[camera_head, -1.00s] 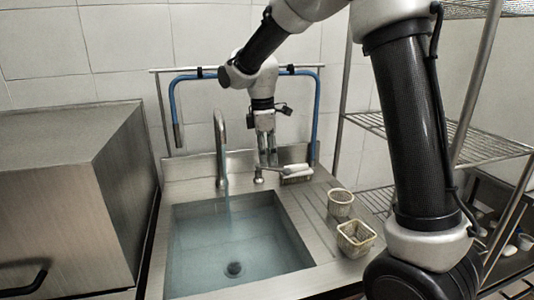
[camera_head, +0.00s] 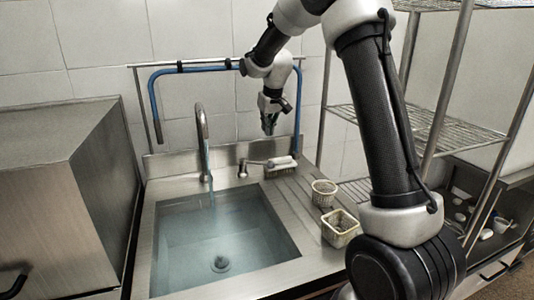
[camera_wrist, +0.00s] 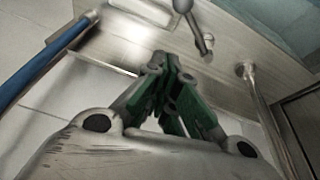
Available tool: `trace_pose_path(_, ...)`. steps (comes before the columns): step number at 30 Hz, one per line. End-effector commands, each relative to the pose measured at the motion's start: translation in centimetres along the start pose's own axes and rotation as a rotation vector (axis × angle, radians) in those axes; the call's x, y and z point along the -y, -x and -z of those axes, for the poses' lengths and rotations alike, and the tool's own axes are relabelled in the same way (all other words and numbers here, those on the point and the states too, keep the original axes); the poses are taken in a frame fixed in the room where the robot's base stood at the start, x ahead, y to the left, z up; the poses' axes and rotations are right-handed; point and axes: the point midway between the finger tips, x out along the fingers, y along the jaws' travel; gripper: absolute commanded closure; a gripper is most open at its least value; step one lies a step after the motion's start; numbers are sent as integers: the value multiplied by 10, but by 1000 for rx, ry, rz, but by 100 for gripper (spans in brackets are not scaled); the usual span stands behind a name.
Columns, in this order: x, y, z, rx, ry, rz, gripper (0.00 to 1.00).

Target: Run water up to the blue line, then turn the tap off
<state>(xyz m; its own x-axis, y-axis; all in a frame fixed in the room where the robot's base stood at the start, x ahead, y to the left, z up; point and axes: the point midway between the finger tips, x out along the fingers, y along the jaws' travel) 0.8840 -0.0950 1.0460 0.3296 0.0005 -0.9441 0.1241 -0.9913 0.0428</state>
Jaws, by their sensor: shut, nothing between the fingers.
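The steel sink basin (camera_head: 285,232) holds clear bluish water (camera_head: 190,245), with the drain visible through it. A thin water stream (camera_head: 212,197) runs from the curved spout (camera_head: 202,125). The tap (camera_head: 243,169) stands right of the spout, with its lever (camera_head: 258,162) pointing right. In the wrist view, the tap's lever (camera_wrist: 184,6) and the spout's base (camera_wrist: 243,70) show beyond my fingers. My gripper (camera_head: 268,131) is shut and empty, above and behind the lever, apart from it; its green fingers (camera_wrist: 180,92) fill the middle of the wrist view. I cannot make out a blue line in the basin.
Two small perforated baskets (camera_head: 323,193) (camera_head: 340,228) stand on the drainboard right of the basin. Another light basket (camera_head: 281,166) sits behind the lever. A blue hose (camera_head: 155,100) hangs on the rail behind. A steel cabinet stands left, a wire shelf (camera_head: 420,125) right.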

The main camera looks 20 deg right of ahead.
Motion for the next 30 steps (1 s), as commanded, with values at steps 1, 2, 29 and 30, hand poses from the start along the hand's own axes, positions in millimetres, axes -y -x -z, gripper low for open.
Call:
trace_pose_path(1,0,0,3,-12,-52,1,100)
trace_pose_path(2,0,0,4,-17,-79,1,100)
trace_pose_path(29,5,-95,-28,-17,-122,1,100)
trace_pose_path(30,5,-95,-30,-17,-123,2,100)
